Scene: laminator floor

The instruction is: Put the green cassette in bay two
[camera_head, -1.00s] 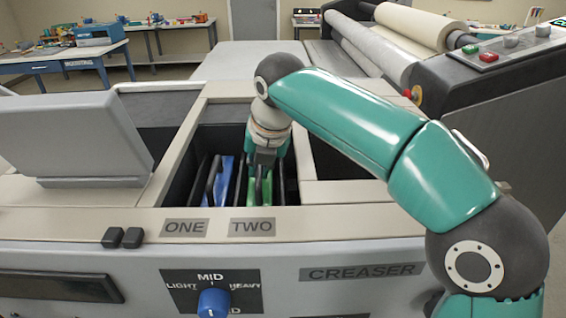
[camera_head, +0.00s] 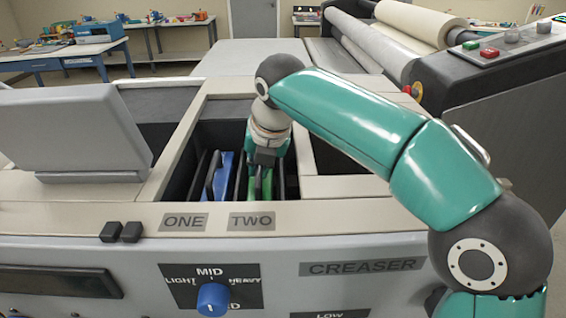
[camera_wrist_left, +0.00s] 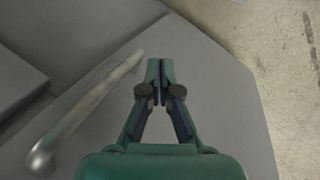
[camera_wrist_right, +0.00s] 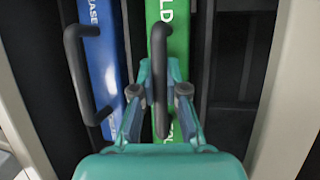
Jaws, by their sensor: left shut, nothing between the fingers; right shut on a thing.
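The green cassette (camera_head: 254,185) stands upright in the open well, in the slot behind the TWO label (camera_head: 251,222). Its green face with white letters also shows in the right wrist view (camera_wrist_right: 179,35). My right gripper (camera_wrist_right: 160,95) is shut on its dark handle, reaching down into the well from above. The cassette's lower end is hidden, so I cannot tell how deep it sits. My left gripper (camera_wrist_left: 160,68) is shut and empty, above a grey surface away from the well.
A blue cassette (camera_wrist_right: 98,50) with a dark handle stands close to the left of the green one, behind the ONE label (camera_head: 183,222). Dark dividers and the well's pale rims are close around. A grey screen housing (camera_head: 75,130) is at left, a roller machine (camera_head: 480,85) at right.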

